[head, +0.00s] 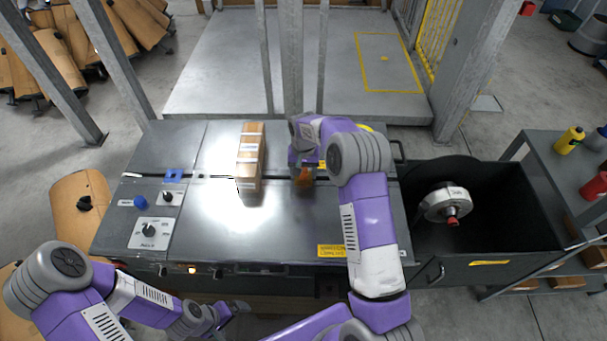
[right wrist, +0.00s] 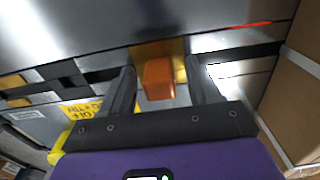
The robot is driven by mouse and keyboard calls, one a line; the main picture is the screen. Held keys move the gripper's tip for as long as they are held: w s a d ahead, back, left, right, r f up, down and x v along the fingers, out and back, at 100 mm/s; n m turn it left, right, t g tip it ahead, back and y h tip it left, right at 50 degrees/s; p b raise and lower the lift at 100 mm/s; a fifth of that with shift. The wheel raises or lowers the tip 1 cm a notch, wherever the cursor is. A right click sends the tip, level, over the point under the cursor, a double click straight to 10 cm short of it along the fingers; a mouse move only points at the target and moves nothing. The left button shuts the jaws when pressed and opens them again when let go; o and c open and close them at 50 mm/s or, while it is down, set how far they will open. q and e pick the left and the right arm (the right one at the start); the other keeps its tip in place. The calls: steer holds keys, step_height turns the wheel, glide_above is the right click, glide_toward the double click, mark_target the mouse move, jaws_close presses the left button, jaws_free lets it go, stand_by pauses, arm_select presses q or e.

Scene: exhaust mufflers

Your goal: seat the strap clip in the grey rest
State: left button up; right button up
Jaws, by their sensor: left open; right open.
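An orange block (right wrist: 158,80), which may be the strap clip, sits between the open fingers of my right gripper (right wrist: 160,72) in the right wrist view, with gaps on both sides. A brass-coloured patch (right wrist: 180,58) lies just behind it. In the head view the orange block (head: 304,177) shows under my right gripper (head: 302,170), low over the bench, in line with the dark slot across it. I cannot pick out the grey rest for certain. My left gripper (head: 238,307) is open and empty in front of the bench's front edge.
An upright cardboard box (head: 250,157) stands on the metal bench (head: 215,225), left of my right gripper. A blue piece (head: 173,176) and control knobs (head: 149,231) are at the bench's left. A black bin (head: 500,205) holding a round metal part (head: 445,203) stands right. The bench's front middle is clear.

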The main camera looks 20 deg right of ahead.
steer(key=c, duration=1.1)
step_height(320, 180, up, 10)
steer(key=p, duration=0.3)
arm_select(q)
step_height(320, 180, up, 3)
steer(key=shift+r, duration=0.1)
arm_select(e)
steer(key=s+a+f+n, duration=0.1)
steer(key=s+a, duration=0.2)
steer(key=s, duration=0.2)
steer(key=s+a+f+n, duration=0.1)
steer(key=s+a+n, duration=0.1)
steer(key=s, duration=0.3)
steer(key=s+a+f+n, duration=0.2)
steer(key=s+a, duration=0.2)
steer(key=s, duration=0.2)
steer(key=shift+a, duration=0.35)
arm_select(q)
steer(key=shift+c, duration=0.2)
